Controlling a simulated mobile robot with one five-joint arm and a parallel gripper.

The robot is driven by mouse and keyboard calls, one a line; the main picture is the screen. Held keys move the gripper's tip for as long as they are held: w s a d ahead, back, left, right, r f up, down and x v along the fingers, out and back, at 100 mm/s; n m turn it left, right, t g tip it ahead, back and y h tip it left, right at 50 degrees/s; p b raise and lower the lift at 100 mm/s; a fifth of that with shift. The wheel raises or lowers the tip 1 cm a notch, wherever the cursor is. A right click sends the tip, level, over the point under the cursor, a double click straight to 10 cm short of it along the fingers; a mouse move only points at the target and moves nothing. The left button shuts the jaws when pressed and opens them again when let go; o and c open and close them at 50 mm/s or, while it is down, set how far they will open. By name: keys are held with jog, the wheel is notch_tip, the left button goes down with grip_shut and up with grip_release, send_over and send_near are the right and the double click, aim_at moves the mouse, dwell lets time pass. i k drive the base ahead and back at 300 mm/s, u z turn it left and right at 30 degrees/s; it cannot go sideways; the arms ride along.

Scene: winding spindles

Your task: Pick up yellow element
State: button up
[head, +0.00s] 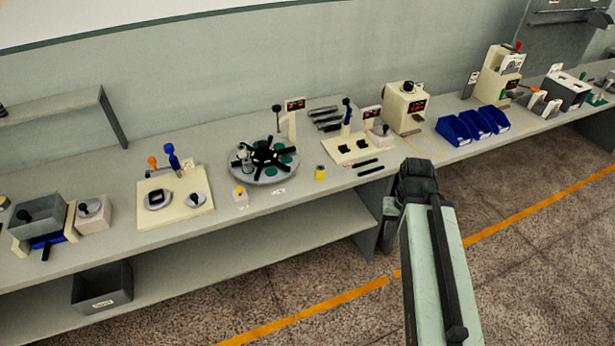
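A small yellow cylinder (320,173) stands upright on the grey workbench (300,199), near its front edge and right of the round turntable.
A round turntable (287,173) with black arms and a cream fixture (205,214) stand left of the cylinder. Black rods (368,162) lie to its right. Blue bins (453,132) and a cream machine (403,113) stand further right. Open floor lies before the bench.

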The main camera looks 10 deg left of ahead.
aim_at(320, 169)
jog(key=u, duration=0.55)
jog(key=i, duration=1)
jog(key=k, duration=0.5)
jog(key=u, duration=3.75)
jog(key=k, duration=1.45)
jog(key=z, duration=0.1)
